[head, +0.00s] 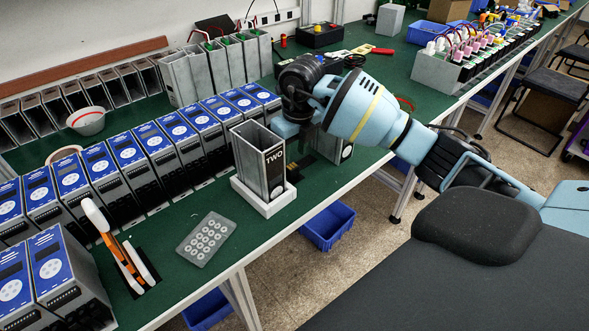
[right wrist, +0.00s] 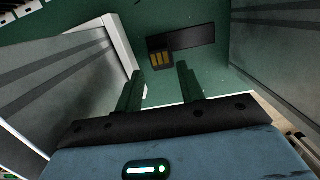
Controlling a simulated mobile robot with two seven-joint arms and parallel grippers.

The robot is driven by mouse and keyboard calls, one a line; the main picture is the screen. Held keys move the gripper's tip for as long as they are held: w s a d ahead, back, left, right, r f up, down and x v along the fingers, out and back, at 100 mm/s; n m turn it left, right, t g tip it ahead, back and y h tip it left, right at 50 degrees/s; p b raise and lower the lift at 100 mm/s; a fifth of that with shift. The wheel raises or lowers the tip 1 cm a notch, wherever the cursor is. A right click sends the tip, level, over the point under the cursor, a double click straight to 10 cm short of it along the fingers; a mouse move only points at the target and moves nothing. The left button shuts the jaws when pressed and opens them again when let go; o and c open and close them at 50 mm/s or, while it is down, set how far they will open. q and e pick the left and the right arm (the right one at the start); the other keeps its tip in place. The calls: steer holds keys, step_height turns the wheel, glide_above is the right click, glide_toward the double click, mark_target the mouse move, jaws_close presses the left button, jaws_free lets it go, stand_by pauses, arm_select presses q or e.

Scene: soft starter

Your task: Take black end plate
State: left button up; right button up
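A flat black plate (right wrist: 195,38) with gold contacts at one end lies on the green table in the right wrist view; I take it as the black end plate. In the head view it shows partly (head: 302,163), just right of the grey housing marked TWO, with my arm above it. My right gripper (right wrist: 160,80) is open and empty. Its two dark fingers point down toward the gold-contact end, apart from each other, and I cannot tell the exact height. In the head view the fingertips are mostly hidden. My left gripper is not in view.
The TWO housing (head: 261,160) stands in a white holder (head: 264,201) close left of my gripper. Another grey housing (head: 345,152) stands close on the right. Rows of blue-fronted units (head: 160,146) line the bench. A grey button pad (head: 207,239) lies near the front edge.

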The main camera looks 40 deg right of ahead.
mark_target(292, 166)
steer(key=f, duration=0.6)
steer(key=shift+w, duration=0.35)
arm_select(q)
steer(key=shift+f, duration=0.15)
arm_select(e)
steer(key=shift+c, duration=0.2)
steer(key=shift+r, duration=0.1)
steer(key=c, duration=0.7)
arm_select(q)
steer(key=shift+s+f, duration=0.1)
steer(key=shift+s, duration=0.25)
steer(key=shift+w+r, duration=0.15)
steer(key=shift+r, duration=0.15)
arm_select(e)
steer(key=shift+r, duration=9)
